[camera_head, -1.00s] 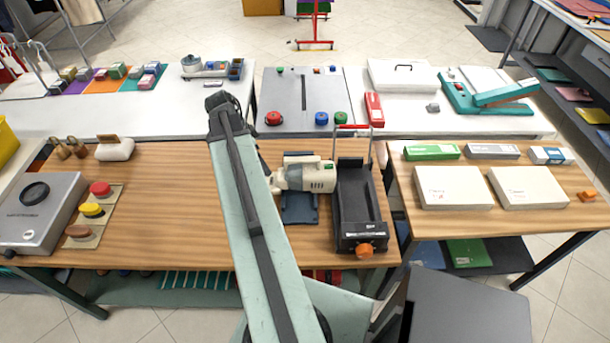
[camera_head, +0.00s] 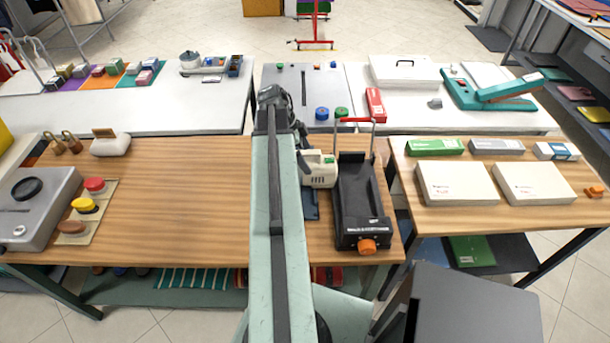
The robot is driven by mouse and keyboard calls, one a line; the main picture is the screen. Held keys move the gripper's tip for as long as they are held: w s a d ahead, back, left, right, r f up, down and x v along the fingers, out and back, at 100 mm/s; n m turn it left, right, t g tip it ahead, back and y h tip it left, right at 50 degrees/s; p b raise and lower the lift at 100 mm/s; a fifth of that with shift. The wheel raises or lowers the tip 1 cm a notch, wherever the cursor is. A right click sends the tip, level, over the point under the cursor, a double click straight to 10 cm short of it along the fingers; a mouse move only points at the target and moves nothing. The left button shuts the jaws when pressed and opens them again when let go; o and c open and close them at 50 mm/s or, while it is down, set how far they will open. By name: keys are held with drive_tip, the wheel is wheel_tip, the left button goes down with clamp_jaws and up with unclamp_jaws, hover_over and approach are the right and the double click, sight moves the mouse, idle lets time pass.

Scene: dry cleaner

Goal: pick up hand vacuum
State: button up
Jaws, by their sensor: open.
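The hand vacuum (camera_head: 320,170) is cream with a dark grip and a small green patch. It lies on the wooden table, just left of a black tray-like stand. My arm covers its left part. A dark blue piece (camera_head: 311,205) shows under or in front of it. My gripper (camera_head: 272,98) is at the far end of my arm, beyond the vacuum and to its left in the picture. It is open; its fingertips are hard to make out. I see no contact with the vacuum.
The black stand (camera_head: 363,212) with a red handle and orange knob is close on the vacuum's right. Behind are a grey board (camera_head: 303,82) with coloured knobs and a red box (camera_head: 375,105).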

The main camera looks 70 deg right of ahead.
drive_tip(key=b+x, duration=0.1)
drive_tip(key=x, duration=0.2)
drive_tip(key=shift+w, duration=0.1)
drive_tip(key=shift+r, duration=0.2)
drive_tip(key=c, duration=2.1)
drive_tip(key=shift+o, duration=0.2)
wheel_tip(320, 180, up, 10)
drive_tip(key=p, duration=1)
drive_tip(key=shift+r, duration=0.1)
